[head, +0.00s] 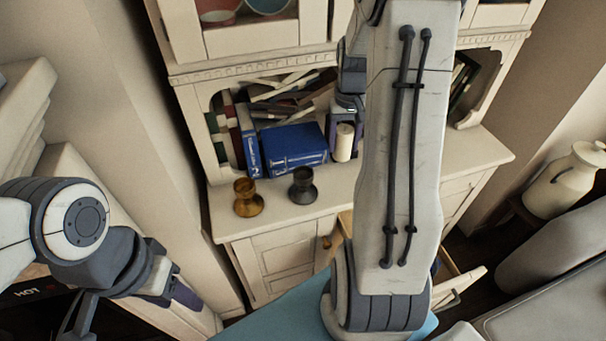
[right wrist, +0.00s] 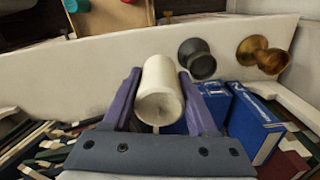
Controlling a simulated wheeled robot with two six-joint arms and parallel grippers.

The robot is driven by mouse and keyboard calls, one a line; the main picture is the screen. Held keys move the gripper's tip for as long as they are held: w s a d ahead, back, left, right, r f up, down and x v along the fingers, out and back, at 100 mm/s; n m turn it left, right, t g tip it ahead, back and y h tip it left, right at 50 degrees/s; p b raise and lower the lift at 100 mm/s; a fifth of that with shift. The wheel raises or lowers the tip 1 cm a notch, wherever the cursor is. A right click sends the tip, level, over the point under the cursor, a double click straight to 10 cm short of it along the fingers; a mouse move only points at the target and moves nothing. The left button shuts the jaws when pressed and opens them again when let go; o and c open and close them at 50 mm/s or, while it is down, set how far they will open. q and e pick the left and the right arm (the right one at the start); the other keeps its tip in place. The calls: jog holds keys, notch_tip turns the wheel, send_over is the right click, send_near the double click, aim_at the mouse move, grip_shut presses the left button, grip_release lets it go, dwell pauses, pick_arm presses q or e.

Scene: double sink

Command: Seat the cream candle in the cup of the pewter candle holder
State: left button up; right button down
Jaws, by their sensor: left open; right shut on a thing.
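The cream candle (head: 344,142) is gripped by my right gripper, in front of the hutch niche and to the right of the blue books. In the right wrist view the candle (right wrist: 158,95) sits between the purple fingers of my right gripper (right wrist: 158,80), one on each side. The dark pewter candle holder (head: 303,187) stands upright on the counter, left of and nearer than the candle, apart from it. It also shows in the right wrist view (right wrist: 197,60). My left gripper (head: 172,291) is low at the left, open and away from both.
A brass-coloured candle holder (head: 248,198) stands left of the pewter one. An open drawer (head: 462,279) juts out below at the right. A cream jug (head: 572,180) stands at the far right.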

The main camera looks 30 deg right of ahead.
jog(key=w+a+f, duration=0.2)
jog(key=w+a+f+p, duration=0.1)
jog(key=w+a+f, duration=0.1)
jog(key=a, duration=0.1)
jog(key=w+a+f+p, duration=0.1)
jog(key=w+a+f, duration=0.1)
jog(key=shift+w+a, duration=0.3)
notch_tip(320, 180, down, 3)
jog(key=shift+s+f+p, duration=0.1)
jog(key=shift+f+p, duration=0.05)
jog(key=shift+p, duration=0.5)
jog(key=shift+a+f, duration=0.1)
jog(key=shift+f, duration=0.35)
jog(key=shift+c, duration=1.5)
grip_release()
jog(key=shift+o, duration=0.5)
jog(key=shift+r, duration=0.1)
